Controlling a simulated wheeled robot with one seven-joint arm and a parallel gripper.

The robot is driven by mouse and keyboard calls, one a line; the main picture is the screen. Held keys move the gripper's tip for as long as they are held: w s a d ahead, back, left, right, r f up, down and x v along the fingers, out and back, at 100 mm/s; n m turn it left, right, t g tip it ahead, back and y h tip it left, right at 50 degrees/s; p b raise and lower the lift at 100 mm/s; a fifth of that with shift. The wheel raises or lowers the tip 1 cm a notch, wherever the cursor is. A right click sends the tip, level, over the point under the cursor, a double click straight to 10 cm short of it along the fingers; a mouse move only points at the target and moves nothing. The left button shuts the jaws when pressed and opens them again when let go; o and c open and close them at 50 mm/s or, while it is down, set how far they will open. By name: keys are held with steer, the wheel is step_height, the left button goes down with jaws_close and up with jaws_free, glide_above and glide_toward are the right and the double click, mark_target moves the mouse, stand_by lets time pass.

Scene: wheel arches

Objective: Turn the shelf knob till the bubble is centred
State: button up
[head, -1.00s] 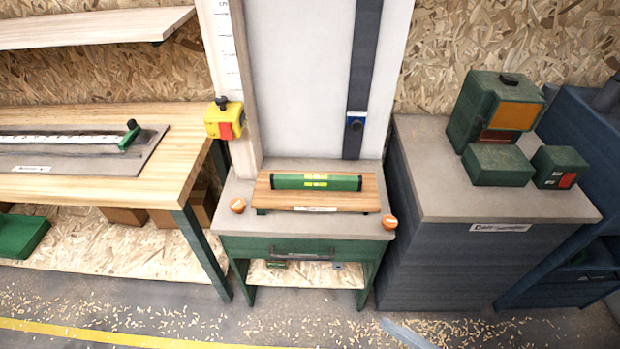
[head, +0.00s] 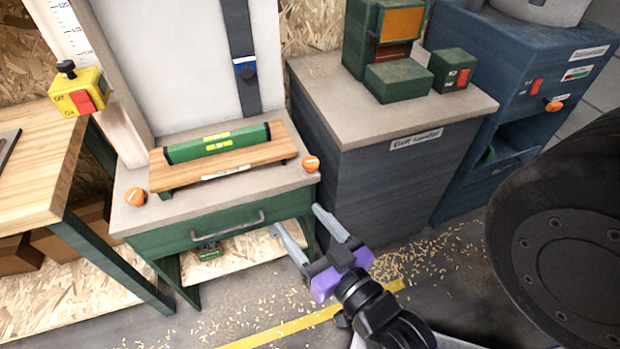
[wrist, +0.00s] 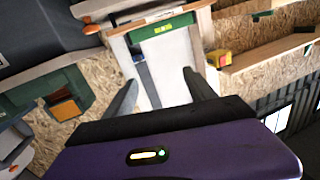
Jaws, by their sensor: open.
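A green spirit level (head: 217,143) lies on a wooden shelf board (head: 225,168) on the small grey-topped stand; it also shows in the wrist view (wrist: 151,32). Its yellow vial is too small to read the bubble. An orange knob (head: 136,197) sits at the board's left front, another orange knob (head: 311,164) at its right front. My gripper (head: 296,221) is open and empty, in front of and below the right knob, apart from it. In the wrist view its two fingers (wrist: 160,92) are spread with nothing between.
A yellow switch box (head: 78,92) with a red button is at the left. The grey cabinet (head: 400,125) labelled as a sander stands right of the stand, with green machines on top. A drawer handle (head: 228,231) juts from the stand's front. The floor in front has shavings.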

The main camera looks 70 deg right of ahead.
mark_target(312, 170)
steer(key=w+d+f+m+g+h+b, duration=0.1)
steer(key=d+f+b, duration=0.2)
steer(key=d, duration=0.3)
steer(key=w+d+f+m+g+h+b, duration=0.1)
steer(key=w+d+f+g+h+b, duration=0.1)
steer(key=d+f, duration=0.3)
steer(key=w+d+f+m+g+h+b, duration=0.1)
steer(key=d+f+b, duration=0.3)
steer(key=d, duration=0.5)
steer(key=shift+w+d+f+m+g+h, duration=0.25)
steer(key=shift+w+f+m+g+h, duration=0.1)
steer(key=shift+h, duration=0.15)
steer(key=shift+d+f, duration=0.1)
steer(key=shift+f, duration=0.2)
steer(key=x, duration=0.7)
steer(key=shift+w+d+f+b, duration=0.1)
steer(key=shift+d+b, duration=0.05)
steer(key=shift+b, duration=0.25)
steer(key=c, duration=1.4)
